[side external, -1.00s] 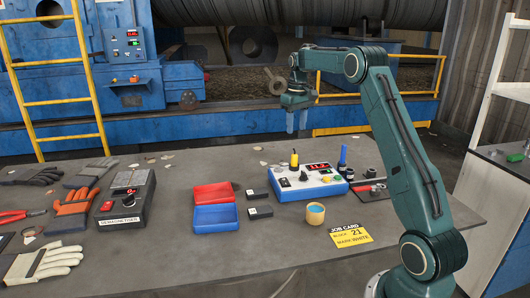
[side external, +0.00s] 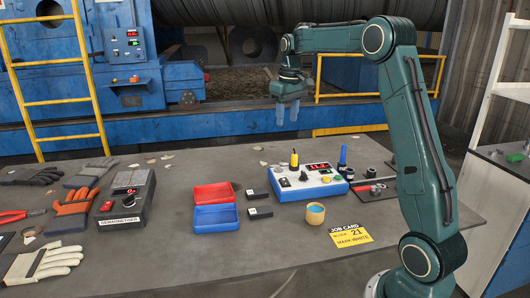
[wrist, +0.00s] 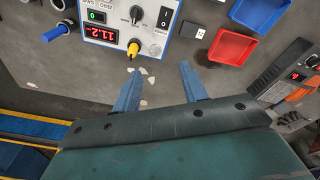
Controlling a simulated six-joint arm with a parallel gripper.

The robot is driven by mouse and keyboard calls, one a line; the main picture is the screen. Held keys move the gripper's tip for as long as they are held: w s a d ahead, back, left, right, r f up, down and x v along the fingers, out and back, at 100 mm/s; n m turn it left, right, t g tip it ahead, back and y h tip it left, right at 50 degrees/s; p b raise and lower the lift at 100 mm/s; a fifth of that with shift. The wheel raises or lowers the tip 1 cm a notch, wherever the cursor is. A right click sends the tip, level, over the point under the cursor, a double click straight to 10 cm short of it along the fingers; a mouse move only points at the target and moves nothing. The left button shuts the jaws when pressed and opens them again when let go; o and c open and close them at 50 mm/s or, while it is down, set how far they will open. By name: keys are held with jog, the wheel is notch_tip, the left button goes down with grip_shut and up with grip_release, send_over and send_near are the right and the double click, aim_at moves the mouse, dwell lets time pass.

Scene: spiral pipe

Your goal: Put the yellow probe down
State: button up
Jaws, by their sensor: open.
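The yellow probe (side external: 294,160) stands upright on the blue and white meter box (side external: 318,185), whose red display is lit. In the wrist view the yellow probe (wrist: 133,49) is at the near edge of the meter box (wrist: 112,12), just beyond my fingertips. My gripper (side external: 287,125) hangs above the back of the table, above and behind the probe, apart from it. It also shows in the wrist view (wrist: 158,76), with its two blue fingers spread and nothing between them.
A blue probe (side external: 342,157) stands at the box's right end. Red (side external: 213,187) and blue (side external: 220,228) trays, a demagnetiser (side external: 140,205), gloves and a cup (side external: 314,216) are on the table. A job card (side external: 351,236) lies at the front. Several pale scraps lie at the back.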

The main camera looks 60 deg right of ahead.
jog(key=s+a+r+n+t, duration=0.1)
jog(key=s+a+r, duration=0.3)
jog(key=a, duration=0.5)
jog(key=s+a+r+n+t, duration=0.1)
jog(key=s+a, duration=0.5)
jog(key=a, duration=0.2)
jog(key=s+a+f+t, duration=0.1)
jog(key=s+a+f, duration=0.2)
jog(key=s+a, duration=0.2)
jog(key=s+a+f+n+t, duration=0.1)
jog(key=s+a+f, duration=0.2)
jog(key=s, duration=0.7)
jog(key=shift+a+t+y, duration=0.3)
jog(key=shift+a+t, duration=0.1)
jog(key=shift+a, duration=0.5)
